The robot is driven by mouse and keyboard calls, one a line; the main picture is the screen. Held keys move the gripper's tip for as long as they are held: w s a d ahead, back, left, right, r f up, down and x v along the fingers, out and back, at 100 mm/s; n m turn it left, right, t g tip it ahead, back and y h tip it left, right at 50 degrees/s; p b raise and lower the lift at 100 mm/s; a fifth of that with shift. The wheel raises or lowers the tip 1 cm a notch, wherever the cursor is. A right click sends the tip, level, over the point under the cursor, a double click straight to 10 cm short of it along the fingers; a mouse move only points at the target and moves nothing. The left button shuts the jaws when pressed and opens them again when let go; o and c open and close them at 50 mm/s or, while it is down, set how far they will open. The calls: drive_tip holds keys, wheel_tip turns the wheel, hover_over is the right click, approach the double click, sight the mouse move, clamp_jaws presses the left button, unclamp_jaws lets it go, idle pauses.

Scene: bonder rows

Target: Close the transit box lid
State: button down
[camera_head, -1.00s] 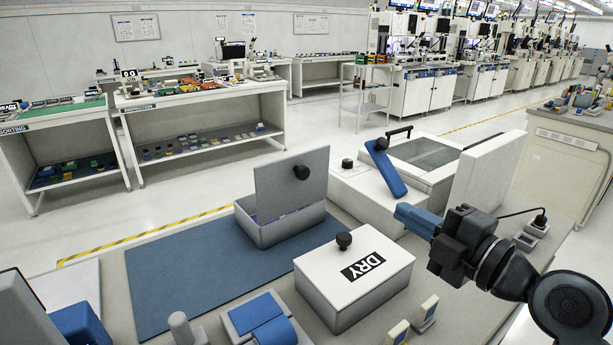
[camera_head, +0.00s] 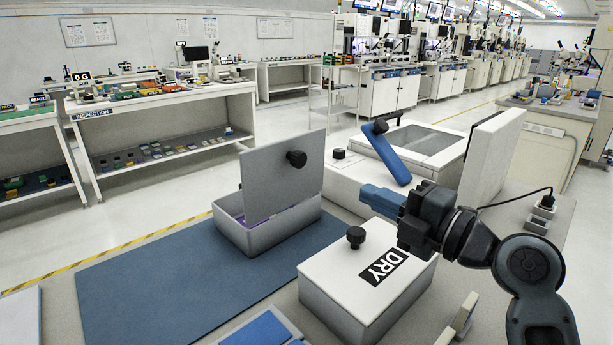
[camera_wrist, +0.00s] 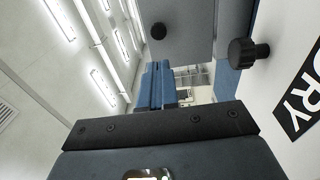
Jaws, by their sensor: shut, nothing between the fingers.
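The transit box (camera_head: 268,226) is a grey open box on the blue mat, with something purple just visible inside. Its grey lid (camera_head: 282,176) stands up nearly upright at the back, with a black knob (camera_head: 296,159) on its face. In the wrist view the raised lid (camera_wrist: 190,35) and its knob (camera_wrist: 158,31) show at the top. My gripper (camera_head: 372,197) is shut and empty, with blue fingers pointing left toward the lid. It is above the DRY box, to the right of the transit box and apart from it. The fingers also show in the wrist view (camera_wrist: 160,85).
The white-lidded DRY box (camera_head: 365,270), with a black knob (camera_head: 356,237) on top, stands below my gripper. Behind is a white machine (camera_head: 345,178) with a blue handle (camera_head: 390,153) and raised white lid (camera_head: 490,160). The blue mat (camera_head: 150,290) is clear on the left.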

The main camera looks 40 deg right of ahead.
drive_tip(key=p, duration=0.5)
approach(301, 162)
drive_tip(key=w, duration=0.5)
drive_tip(key=shift+w+a+r, duration=0.15)
drive_tip(key=shift+r, duration=0.1)
drive_tip(key=shift+w+f, duration=0.15)
drive_tip(key=shift+w, duration=0.65)
